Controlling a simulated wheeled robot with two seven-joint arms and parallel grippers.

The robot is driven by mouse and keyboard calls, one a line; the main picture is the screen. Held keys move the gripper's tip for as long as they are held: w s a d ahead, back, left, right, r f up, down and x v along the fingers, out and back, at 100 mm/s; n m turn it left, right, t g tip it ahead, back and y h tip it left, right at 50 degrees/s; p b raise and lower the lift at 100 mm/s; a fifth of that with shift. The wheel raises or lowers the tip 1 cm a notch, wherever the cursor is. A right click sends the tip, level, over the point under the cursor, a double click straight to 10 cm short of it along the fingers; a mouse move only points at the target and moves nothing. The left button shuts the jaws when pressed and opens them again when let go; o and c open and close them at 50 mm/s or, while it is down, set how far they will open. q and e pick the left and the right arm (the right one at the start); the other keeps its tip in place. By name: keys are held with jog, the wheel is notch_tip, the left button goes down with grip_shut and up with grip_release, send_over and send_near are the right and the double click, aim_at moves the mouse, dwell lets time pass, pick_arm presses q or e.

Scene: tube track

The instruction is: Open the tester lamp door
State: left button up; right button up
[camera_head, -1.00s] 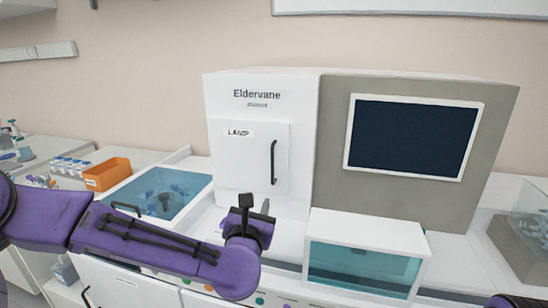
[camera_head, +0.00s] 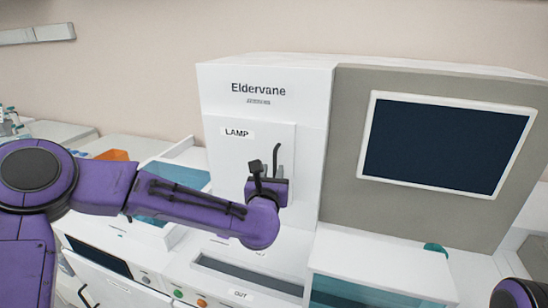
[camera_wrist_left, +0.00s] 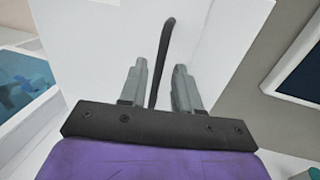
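The white lamp door (camera_head: 232,160), labelled LAMP, is flush with the front of the Eldervane tester (camera_head: 265,110). Its dark vertical handle (camera_head: 278,158) is at the door's right side, with its lower part hidden behind my left gripper (camera_head: 266,172). In the left wrist view, the left gripper (camera_wrist_left: 160,82) is open, with two grey fingers apart. The handle (camera_wrist_left: 163,50) shows in the gap between them, nearer the left finger; I cannot tell whether it touches. Behind the fingers is the white door face (camera_wrist_left: 110,40). Only a purple piece of my right arm shows, at the bottom right.
A dark screen (camera_head: 448,143) is set in the tester's grey right part. A clear-fronted white box (camera_head: 380,262) juts out below it. A slot labelled OUT lies below the arm.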

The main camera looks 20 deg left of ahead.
aim_at(274, 166)
pick_arm(q)
jog(key=w, duration=0.1)
jog(key=w+p, duration=0.1)
jog(key=w, duration=0.3)
jog(key=shift+a+f, duration=0.15)
jog(key=shift+a, duration=0.2)
jog(key=shift+s, duration=0.15)
grip_shut()
